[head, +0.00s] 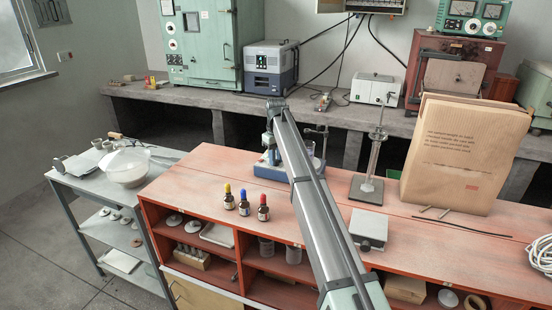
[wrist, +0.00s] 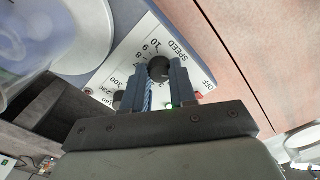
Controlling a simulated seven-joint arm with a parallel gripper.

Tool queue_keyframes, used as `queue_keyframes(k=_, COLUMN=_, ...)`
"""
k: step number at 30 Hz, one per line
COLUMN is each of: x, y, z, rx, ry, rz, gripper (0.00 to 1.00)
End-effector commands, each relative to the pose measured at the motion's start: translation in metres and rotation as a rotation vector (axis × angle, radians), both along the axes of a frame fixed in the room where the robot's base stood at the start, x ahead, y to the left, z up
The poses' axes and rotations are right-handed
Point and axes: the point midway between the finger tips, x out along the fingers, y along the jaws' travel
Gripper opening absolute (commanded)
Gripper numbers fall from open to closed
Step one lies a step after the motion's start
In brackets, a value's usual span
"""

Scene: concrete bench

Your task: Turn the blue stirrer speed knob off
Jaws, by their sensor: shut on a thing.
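The speed knob (wrist: 159,69) is black and round in the wrist view. It sits on the stirrer's white front panel (wrist: 118,65), beside a printed SPEED scale, with OFF printed to the right. The knob's pointer setting is too small to tell. My gripper (wrist: 160,74) has its two blue-grey fingers on either side of the knob and is shut on it. In the head view the blue stirrer (head: 267,175) stands on the orange bench, partly hidden by my arm.
A second dark knob (wrist: 118,99) sits beside a numbered scale on the same panel. In the head view, small bottles (head: 244,205) stand left of my arm. A clamp stand (head: 367,190), a white-topped device (head: 369,229) and a large paper bag (head: 466,155) stand to the right.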

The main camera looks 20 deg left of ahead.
Motion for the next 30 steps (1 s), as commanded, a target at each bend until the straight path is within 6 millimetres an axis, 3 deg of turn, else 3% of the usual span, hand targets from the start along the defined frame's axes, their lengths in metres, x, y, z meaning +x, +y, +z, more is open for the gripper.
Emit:
queue_keyframes(k=11, x=0.0001, y=0.0, z=0.0004, rx=0.0, ry=0.0, rz=0.007, gripper=0.0)
queue_keyframes(k=12, x=0.0002, y=-0.0001, z=0.0004, rx=0.0, ry=0.0, rz=0.007, gripper=0.27)
queue_keyframes(k=19, x=0.0001, y=-0.0001, z=0.0002, rx=0.0, ry=0.0, rz=0.006, gripper=0.49)
queue_keyframes(k=30, x=0.0004, y=0.0002, z=0.0049, rx=0.001, ry=-0.001, rz=0.005, gripper=0.52)
